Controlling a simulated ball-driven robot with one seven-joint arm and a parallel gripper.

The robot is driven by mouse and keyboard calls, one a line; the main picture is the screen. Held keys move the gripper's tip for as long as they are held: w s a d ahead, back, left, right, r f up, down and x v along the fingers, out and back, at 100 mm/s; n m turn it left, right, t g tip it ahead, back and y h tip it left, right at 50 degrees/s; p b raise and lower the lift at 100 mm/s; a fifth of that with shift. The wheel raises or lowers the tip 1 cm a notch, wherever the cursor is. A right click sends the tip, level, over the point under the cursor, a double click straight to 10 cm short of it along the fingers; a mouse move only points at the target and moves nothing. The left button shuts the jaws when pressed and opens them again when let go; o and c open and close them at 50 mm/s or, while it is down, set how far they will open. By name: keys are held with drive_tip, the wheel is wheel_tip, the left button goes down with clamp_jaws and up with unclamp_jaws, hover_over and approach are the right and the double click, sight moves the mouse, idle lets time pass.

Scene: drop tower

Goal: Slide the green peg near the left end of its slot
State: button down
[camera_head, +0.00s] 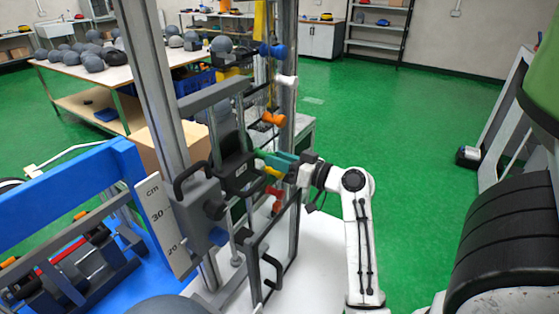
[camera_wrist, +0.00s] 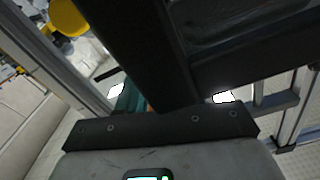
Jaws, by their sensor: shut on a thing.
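The green peg (camera_head: 276,159) sits in the column of coloured pegs on the drop tower, about level with the black carriage to its left. My gripper (camera_head: 290,164) reaches in from the right and is shut on the green peg. A teal-green part of it also shows in the wrist view (camera_wrist: 127,100), partly hidden behind a dark bar. The peg's slot and its left end are hidden by the tower parts and my gripper, so I cannot tell how far along it the peg lies.
A yellow peg (camera_head: 272,172) and a red peg (camera_head: 277,194) are close below, an orange peg (camera_head: 272,119) above. The black frame (camera_head: 262,250) with a handle stands below.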

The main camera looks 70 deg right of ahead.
drive_tip(key=shift+w+a+f+b, duration=0.15)
drive_tip(key=shift+a+b, duration=0.2)
drive_tip(key=shift+a, duration=0.2)
drive_tip(key=c, duration=0.8)
unclamp_jaws()
drive_tip(key=shift+a, duration=0.1)
drive_tip(key=shift+o, duration=0.2)
drive_tip(key=b+v, duration=0.2)
drive_tip(key=v, duration=0.8)
drive_tip(key=shift+s, duration=0.4)
